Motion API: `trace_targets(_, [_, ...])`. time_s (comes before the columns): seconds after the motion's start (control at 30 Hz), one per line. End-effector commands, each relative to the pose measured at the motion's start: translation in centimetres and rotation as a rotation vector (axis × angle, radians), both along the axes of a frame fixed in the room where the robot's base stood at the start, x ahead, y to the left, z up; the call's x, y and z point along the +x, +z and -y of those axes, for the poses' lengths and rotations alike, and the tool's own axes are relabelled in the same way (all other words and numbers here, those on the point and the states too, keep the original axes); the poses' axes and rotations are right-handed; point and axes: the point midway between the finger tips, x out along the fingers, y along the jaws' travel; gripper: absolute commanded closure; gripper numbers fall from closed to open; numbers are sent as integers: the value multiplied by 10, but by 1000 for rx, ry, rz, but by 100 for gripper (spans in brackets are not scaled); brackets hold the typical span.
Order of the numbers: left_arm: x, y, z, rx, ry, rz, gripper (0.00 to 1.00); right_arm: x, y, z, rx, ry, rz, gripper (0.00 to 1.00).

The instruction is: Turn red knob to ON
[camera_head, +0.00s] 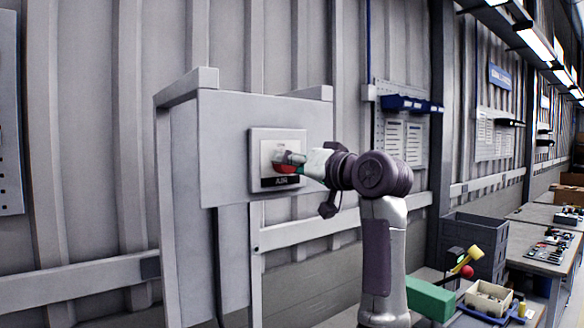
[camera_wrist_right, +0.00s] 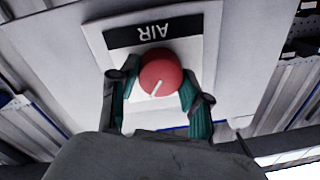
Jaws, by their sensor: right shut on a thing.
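The red knob (camera_wrist_right: 160,74) sits on a pale panel plate (camera_wrist_right: 209,35) with a black AIR label (camera_wrist_right: 150,33). A white pointer line on the knob runs slantwise in the right wrist view. My right gripper (camera_wrist_right: 155,90) is shut on the knob, with one finger at each side. In the head view the red knob (camera_head: 284,168) is partly hidden behind my right gripper (camera_head: 283,158), which reaches in from the right. Any ON or OFF marks are too small to read. My left gripper is not in view.
The plate is mounted on a grey board (camera_head: 222,140) on a stand before a corrugated wall. At the lower right are a dark crate (camera_head: 480,235), a tray of small parts (camera_head: 490,298) and workbenches. Blue bins (camera_head: 410,104) hang on the wall behind.

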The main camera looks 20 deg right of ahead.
Motion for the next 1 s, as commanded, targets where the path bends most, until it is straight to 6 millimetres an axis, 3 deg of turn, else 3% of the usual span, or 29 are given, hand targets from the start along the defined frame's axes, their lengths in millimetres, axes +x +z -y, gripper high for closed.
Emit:
trace_targets(0.6, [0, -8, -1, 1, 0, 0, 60, -1, 1, 1, 549, -1, -192, 87])
trace_targets(1.0, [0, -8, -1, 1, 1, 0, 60, -1, 1, 1, 802, -2, -285, 87])
